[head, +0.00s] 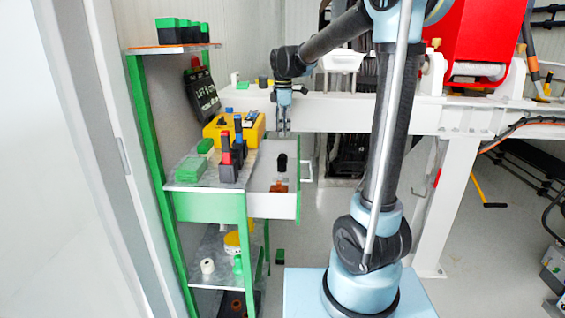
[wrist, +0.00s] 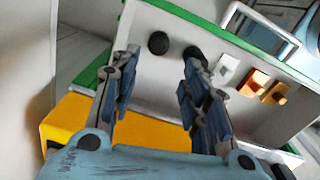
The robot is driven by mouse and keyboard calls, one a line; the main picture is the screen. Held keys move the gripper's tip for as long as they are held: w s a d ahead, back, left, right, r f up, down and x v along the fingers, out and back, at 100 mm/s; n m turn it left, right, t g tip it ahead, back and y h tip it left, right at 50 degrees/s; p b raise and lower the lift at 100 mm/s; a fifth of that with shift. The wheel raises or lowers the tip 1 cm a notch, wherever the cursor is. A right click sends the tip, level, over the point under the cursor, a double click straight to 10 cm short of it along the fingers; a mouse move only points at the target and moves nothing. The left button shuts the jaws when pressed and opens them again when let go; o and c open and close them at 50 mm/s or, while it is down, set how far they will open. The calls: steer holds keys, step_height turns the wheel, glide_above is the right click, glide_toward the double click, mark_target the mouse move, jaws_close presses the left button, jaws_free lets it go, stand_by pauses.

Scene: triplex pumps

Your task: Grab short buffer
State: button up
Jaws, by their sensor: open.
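The frames do not make clear which item is the short buffer. The open drawer (head: 260,205) holds small parts; its pale floor (wrist: 150,85) fills much of the wrist view. There, a black round part (wrist: 158,43) shows between the fingertips' directions, and a second black part (wrist: 192,52) is partly hidden by the right finger. A white block (wrist: 226,68) and two orange-brown parts (wrist: 253,82) (wrist: 275,93) lie to the right. In the head view, my gripper (head: 284,132) points down above the drawer, open and empty, apart from the parts.
The green-framed shelf (head: 205,208) beside the drawer carries a yellow case (head: 250,128), red and blue-topped black items (head: 229,165) and a green block (head: 191,168). The yellow case (wrist: 80,115) lies close below my fingers in the wrist view. A white beam (head: 345,112) runs behind my gripper.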

steer(key=f, duration=1.2)
steer(key=shift+w+a+f, duration=0.1)
steer(key=shift+w+f, duration=0.15)
steer(key=shift+f, duration=0.05)
steer(key=c, duration=0.8)
